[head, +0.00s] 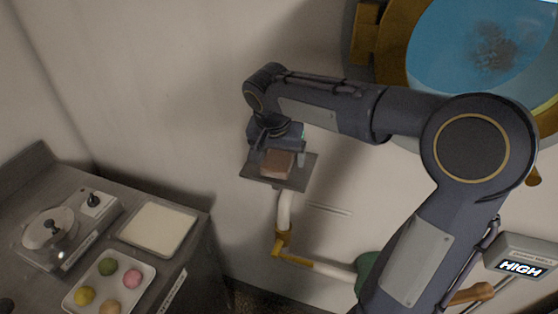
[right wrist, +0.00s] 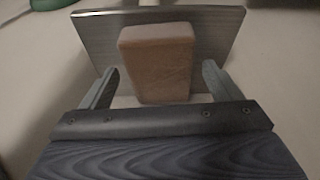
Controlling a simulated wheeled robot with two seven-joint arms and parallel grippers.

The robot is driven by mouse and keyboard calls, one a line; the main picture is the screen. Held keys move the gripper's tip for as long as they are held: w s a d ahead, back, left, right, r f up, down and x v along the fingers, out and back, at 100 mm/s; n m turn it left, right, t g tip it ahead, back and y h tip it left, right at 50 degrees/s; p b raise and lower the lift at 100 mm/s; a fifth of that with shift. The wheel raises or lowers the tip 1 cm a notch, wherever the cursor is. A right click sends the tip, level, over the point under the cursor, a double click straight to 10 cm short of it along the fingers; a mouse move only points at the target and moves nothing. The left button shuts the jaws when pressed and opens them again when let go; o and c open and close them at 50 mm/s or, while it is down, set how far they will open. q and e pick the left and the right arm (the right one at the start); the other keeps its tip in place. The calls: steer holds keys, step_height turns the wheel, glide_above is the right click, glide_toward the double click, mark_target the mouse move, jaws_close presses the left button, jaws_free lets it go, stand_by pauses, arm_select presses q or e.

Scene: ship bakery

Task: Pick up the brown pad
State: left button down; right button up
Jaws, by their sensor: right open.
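In the right wrist view the pad (right wrist: 158,62) stands out between the two open fingers of my right gripper (right wrist: 160,85), with a gap on each side. The metal plate (right wrist: 222,40) shows behind the pad. My left gripper is not in view.
A grey counter (head: 170,292) at left holds a scale-like device (head: 50,230), a pale square tray (head: 158,228) and a white tray (head: 70,301) of coloured balls. A white pipe (head: 284,210) runs below the plate. A brass-rimmed porthole (head: 395,45) and a HIGH sign (head: 520,268) are at right.

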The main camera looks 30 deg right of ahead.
stand_by(0.3)
steer(key=c, duration=1.1)
steer(key=shift+o, duration=0.2)
steer(key=shift+r+p, duration=0.3)
steer(key=shift+p, duration=0.05)
steer(key=shift+r, duration=0.3)
steer(key=s+r, duration=0.1)
steer(key=r, duration=0.1)
steer(key=s+a+r+b, duration=0.1)
steer(key=r, duration=0.1)
steer(key=s+r, duration=0.1)
steer(key=r, duration=0.2)
steer(key=shift+s+a, duration=0.3)
steer(key=shift+s, duration=0.05)
steer(key=s+a+r+b, duration=0.1)
steer(key=s+a+r, duration=0.2)
steer(key=s, duration=0.6)
steer(key=shift+b+v, duration=0.4)
steer(key=shift+v, duration=0.75)
steer(key=shift+w+a, duration=0.1)
steer(key=shift+a, duration=0.05)
